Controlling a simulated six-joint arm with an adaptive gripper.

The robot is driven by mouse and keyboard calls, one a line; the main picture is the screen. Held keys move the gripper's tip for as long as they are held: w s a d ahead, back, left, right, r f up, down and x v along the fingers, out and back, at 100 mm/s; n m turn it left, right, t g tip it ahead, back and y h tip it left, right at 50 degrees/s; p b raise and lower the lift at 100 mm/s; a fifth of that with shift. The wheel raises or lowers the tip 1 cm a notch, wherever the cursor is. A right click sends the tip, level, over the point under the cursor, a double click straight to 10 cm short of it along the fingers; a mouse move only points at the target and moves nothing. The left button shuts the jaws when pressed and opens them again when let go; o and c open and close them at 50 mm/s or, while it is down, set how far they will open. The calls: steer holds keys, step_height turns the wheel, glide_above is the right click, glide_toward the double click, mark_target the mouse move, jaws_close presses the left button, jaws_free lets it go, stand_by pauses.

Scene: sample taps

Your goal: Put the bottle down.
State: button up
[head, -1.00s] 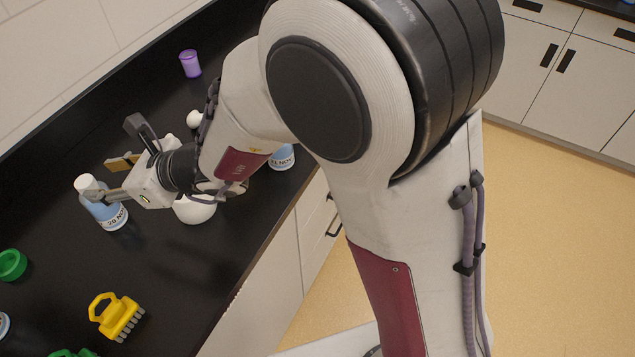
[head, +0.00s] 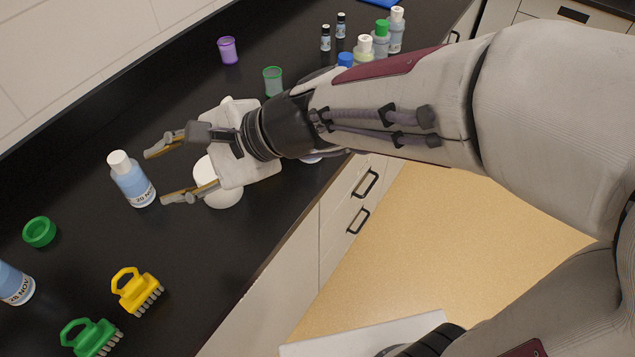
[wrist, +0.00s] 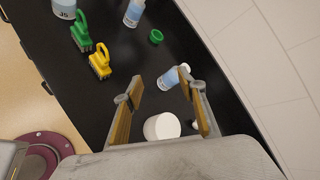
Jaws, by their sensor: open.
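The bottle (head: 132,181), pale blue with a white cap and a "20 NOV" label, stands upright on the black counter (head: 75,160). In the wrist view the bottle (wrist: 168,80) shows beyond the fingers. My gripper (head: 163,176) is open and empty, its fingers pointing toward the bottle with a gap between them and it. In the wrist view both fingers of my gripper (wrist: 160,90) are spread apart, with nothing held between them.
A white round container (head: 222,192) sits under my gripper. A green ring (head: 39,232), a yellow brush (head: 135,290), a green brush (head: 90,337) and another blue bottle (head: 14,284) are nearer left. A purple cup (head: 228,50) and several bottles stand farther back.

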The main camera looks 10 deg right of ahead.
steer(key=s+d+n+h, duration=0.3)
steer(key=d+n, duration=0.1)
steer(key=d, duration=0.6)
steer(key=s+d+f+n+t+h, duration=0.1)
steer(key=s+d+n+h, duration=0.2)
steer(key=d, duration=0.7)
steer(key=s+d+f+n+t+h, duration=0.1)
steer(key=s+d+n+h, duration=0.3)
steer(key=d, duration=0.6)
steer(key=shift+s+d+n+h, duration=0.2)
steer(key=shift+s+n+h, duration=0.1)
steer(key=shift+s+h, duration=0.3)
steer(key=shift+o, duration=0.4)
steer(key=shift+w, duration=0.15)
